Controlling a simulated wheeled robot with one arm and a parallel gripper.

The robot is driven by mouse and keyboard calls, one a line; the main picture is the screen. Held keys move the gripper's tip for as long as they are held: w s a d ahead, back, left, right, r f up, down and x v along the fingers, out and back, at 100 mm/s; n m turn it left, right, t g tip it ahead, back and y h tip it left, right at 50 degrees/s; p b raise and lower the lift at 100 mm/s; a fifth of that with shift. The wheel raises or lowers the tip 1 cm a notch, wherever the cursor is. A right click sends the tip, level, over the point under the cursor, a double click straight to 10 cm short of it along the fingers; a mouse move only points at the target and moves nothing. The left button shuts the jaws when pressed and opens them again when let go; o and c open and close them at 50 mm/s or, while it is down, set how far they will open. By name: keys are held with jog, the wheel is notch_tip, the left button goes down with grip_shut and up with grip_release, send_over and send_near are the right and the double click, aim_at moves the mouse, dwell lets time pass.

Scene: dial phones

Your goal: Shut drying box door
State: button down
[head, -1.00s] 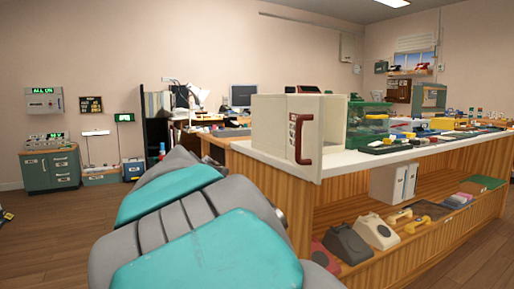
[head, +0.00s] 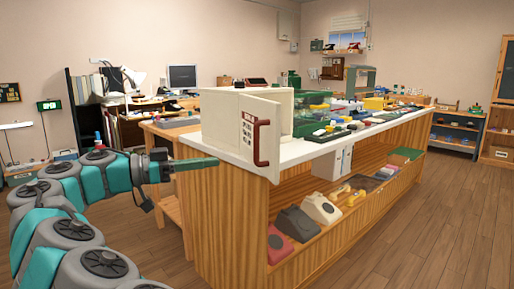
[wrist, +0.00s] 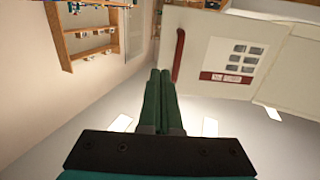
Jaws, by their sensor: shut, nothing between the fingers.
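The drying box (head: 219,120) is a cream cabinet at the near end of the long counter. Its door (head: 259,108) stands partly open, swung out past the counter's front edge, with a dark red handle (head: 263,144) on its outer edge. My gripper (head: 212,163) is shut and empty, left of the door and apart from it, near the counter's end. In the wrist view, my closed green fingers (wrist: 160,75) point toward the door (wrist: 214,50); the handle (wrist: 178,55) shows just right of the fingertips. The box's inside is mostly hidden by the door.
The white counter top (head: 305,150) holds green crates and several phone parts right of the box. The wooden counter's lower shelf (head: 292,252) holds telephones. A desk with a monitor (head: 183,77) stands behind. The floor (head: 420,235) at right is clear.

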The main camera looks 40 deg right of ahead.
aim_at(275, 154)
jog(key=p+x, duration=0.1)
jog(key=x, duration=1.2)
jog(key=shift+s+d+p, duration=0.1)
jog(key=shift+d+p, duration=0.3)
